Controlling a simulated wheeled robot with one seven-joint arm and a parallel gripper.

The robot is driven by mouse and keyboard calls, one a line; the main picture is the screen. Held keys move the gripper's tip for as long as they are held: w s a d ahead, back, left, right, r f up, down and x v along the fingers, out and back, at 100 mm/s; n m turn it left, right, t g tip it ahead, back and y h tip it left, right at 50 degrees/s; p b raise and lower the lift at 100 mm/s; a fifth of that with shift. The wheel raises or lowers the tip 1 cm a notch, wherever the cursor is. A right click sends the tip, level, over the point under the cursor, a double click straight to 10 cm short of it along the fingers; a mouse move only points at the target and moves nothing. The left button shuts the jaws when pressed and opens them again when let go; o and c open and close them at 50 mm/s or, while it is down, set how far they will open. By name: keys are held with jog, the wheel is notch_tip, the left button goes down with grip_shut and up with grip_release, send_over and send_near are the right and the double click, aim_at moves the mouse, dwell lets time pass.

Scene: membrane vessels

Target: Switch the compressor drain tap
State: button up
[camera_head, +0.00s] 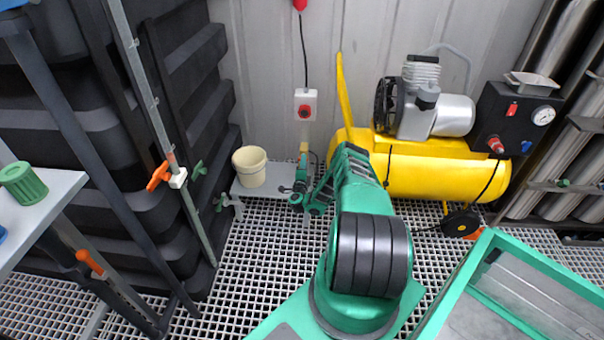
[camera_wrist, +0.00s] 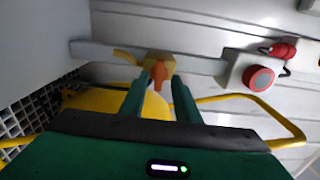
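In the wrist view, a small tap with an orange-brown lever (camera_wrist: 160,78) and a yellowish body (camera_wrist: 154,62) sits on a grey strip along the wall, beside the switch box. My gripper (camera_wrist: 159,82) points at it, with its two green fingers apart and the lever between their tips. I cannot see clear contact. In the head view, my gripper (camera_head: 303,158) is low by the back wall, left of the yellow compressor (camera_head: 430,170); the tap's yellowish body (camera_head: 304,146) shows small above it, the lever being too small to make out.
A white box with a red button (camera_head: 305,106) is on the wall above; it also shows in the wrist view (camera_wrist: 260,78). A cream bucket (camera_head: 250,167) stands left of my gripper. An orange-handled valve (camera_head: 158,177) is on a pipe at left. A green-framed tray (camera_head: 460,285) is front right.

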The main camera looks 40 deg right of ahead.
jog(key=v, duration=1)
jog(key=shift+s+f, duration=0.25)
jog(key=shift+f, duration=0.05)
